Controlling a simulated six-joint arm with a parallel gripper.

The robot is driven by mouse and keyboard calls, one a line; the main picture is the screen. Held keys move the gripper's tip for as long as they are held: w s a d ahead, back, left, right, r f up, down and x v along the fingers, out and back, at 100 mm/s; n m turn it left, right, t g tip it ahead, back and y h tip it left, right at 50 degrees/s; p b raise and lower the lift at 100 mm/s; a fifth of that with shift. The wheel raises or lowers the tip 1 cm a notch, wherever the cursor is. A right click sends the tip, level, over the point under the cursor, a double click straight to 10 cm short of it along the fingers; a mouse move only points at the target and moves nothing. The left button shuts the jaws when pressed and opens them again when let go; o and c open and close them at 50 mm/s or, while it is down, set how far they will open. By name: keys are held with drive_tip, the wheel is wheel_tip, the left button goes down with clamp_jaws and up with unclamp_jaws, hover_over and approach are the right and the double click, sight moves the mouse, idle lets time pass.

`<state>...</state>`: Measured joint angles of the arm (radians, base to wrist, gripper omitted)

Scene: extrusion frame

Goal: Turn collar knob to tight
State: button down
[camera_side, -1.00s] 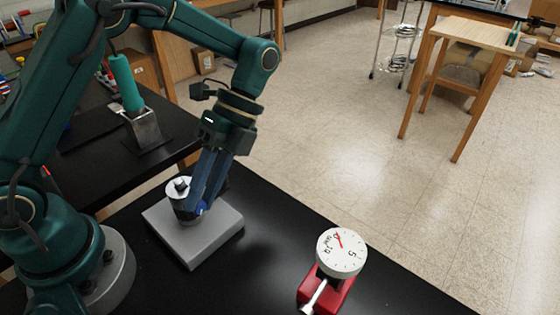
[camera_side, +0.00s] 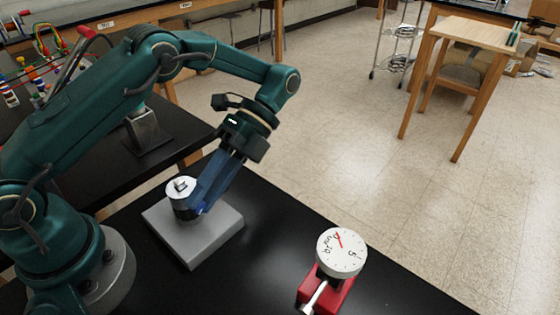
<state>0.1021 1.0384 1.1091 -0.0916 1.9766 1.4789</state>
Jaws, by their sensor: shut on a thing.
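A short dark post with a white top and a small grey fitting, the collar (camera_side: 181,189), stands on a grey square base plate (camera_side: 215,243). My gripper (camera_side: 199,206) reaches down from the upper right, its long blue fingers tilted against the collar's right side. The fingers are shut on the collar knob low on that side. The knob is mostly hidden by the fingers, so its pointer or marks cannot be read.
A white dial gauge (camera_side: 341,252) with a red needle sits on a red holder (camera_side: 326,289) at the front right of the black table (camera_side: 270,232). A metal stand (camera_side: 148,131) is on the bench behind my arm. Table between plate and gauge is clear.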

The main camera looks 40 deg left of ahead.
drive_tip(key=c, duration=0.7)
unclamp_jaws()
drive_tip(key=shift+r, duration=0.1)
